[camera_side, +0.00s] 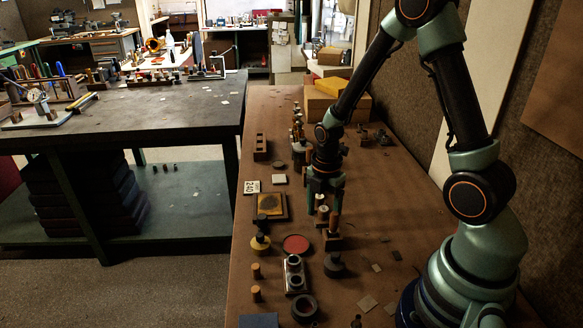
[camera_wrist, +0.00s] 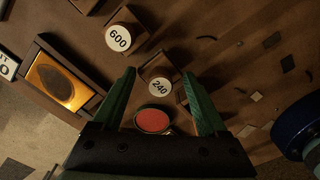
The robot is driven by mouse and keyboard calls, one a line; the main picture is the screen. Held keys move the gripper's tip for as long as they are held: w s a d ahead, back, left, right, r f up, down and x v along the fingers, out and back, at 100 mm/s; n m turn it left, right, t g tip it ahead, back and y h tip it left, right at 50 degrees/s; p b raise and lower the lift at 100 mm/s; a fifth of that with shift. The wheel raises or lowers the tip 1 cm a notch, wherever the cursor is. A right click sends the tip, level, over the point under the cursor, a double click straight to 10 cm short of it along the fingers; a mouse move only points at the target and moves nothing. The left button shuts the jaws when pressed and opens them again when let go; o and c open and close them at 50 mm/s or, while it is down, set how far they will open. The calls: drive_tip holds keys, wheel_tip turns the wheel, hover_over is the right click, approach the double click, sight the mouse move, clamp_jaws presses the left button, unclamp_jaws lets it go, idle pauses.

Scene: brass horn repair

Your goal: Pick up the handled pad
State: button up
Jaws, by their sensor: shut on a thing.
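The handled pad (camera_wrist: 159,88) is a brown block with a round white top marked 240, in the middle of the wrist view. My gripper (camera_wrist: 160,80) has its two green fingers on either side of it and is shut on it. In the side view my gripper (camera_side: 325,203) points down over the group of small handled pieces on the bench. These crowd around the fingers there, so I cannot tell whether the pad is clear of the bench. Another handled pad marked 600 (camera_wrist: 118,38) stands up and left of it in the wrist view.
A red disc (camera_side: 296,244) and a framed yellow plate (camera_side: 270,206) lie left of my gripper. A two-ring metal block (camera_side: 294,275) and a dark ring (camera_side: 305,308) are nearer the front. Yellow boxes (camera_side: 322,106) stand at the back.

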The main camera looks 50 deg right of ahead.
sight(324, 209)
wheel_tip(324, 209, up, 19)
idle(0.4)
drive_tip(key=o, duration=0.5)
drive_tip(key=c, duration=0.3)
drive_tip(key=shift+w+a+f, duration=0.1)
drive_tip(key=shift+a+f, duration=1.55)
drive_tip(key=shift+f, duration=1.35)
drive_tip(key=shift+w+a+f, duration=0.15)
drive_tip(key=shift+a+f, duration=1.55)
drive_tip(key=shift+f, duration=1.3)
drive_tip(key=shift+w+a+f, duration=0.1)
drive_tip(key=shift+a+f, duration=1.55)
drive_tip(key=shift+f, duration=1.35)
drive_tip(key=shift+c, duration=0.2)
